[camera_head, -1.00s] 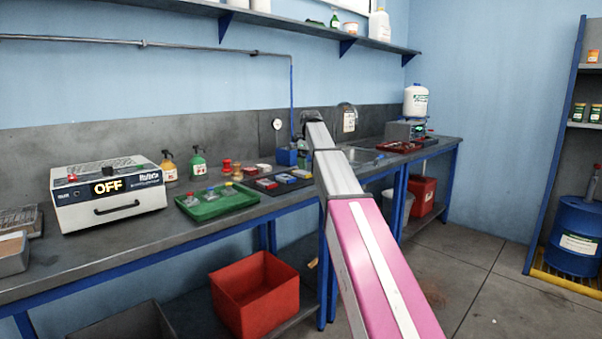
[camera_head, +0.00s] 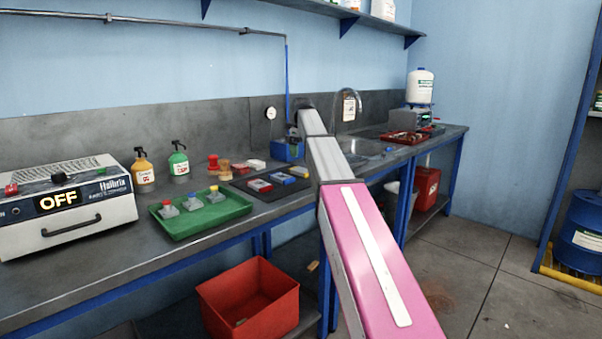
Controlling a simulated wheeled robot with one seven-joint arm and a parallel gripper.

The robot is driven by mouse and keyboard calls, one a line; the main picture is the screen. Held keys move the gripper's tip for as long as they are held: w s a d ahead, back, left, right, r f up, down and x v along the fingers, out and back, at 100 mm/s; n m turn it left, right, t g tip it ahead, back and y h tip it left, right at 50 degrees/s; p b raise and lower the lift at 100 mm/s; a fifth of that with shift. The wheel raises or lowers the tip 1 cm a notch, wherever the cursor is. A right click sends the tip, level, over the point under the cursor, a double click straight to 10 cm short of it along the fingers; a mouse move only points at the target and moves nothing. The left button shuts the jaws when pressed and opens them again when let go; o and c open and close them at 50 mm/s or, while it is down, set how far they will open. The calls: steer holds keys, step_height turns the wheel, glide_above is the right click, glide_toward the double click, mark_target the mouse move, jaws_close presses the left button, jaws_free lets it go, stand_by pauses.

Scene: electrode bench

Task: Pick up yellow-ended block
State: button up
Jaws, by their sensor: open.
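Three small blocks lie on a dark mat (camera_head: 262,194) on the bench, left of my arm. The rightmost, with yellow on it, looks like the yellow-ended block (camera_head: 299,172). It lies close to the left side of my arm. A blue-marked block (camera_head: 281,178) is left of it, and a red-marked block (camera_head: 260,185) is further left. My pink and grey arm stretches over the bench edge toward the back wall. My gripper cannot be made out; the far end of the arm is hidden or turned away.
A green tray (camera_head: 200,225) holds three pieces with red, blue and yellow tops. A blue fixture (camera_head: 288,151) stands behind the mat. A white device (camera_head: 66,207) reading OFF is at left. A red bin (camera_head: 248,303) sits below the bench.

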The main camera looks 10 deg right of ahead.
mark_target(301, 170)
step_height(301, 170, down, 8)
steer(key=shift+a+f, duration=0.1)
steer(key=shift+a, duration=0.05)
steer(key=shift+w, duration=0.1)
steer(key=c, duration=1.5)
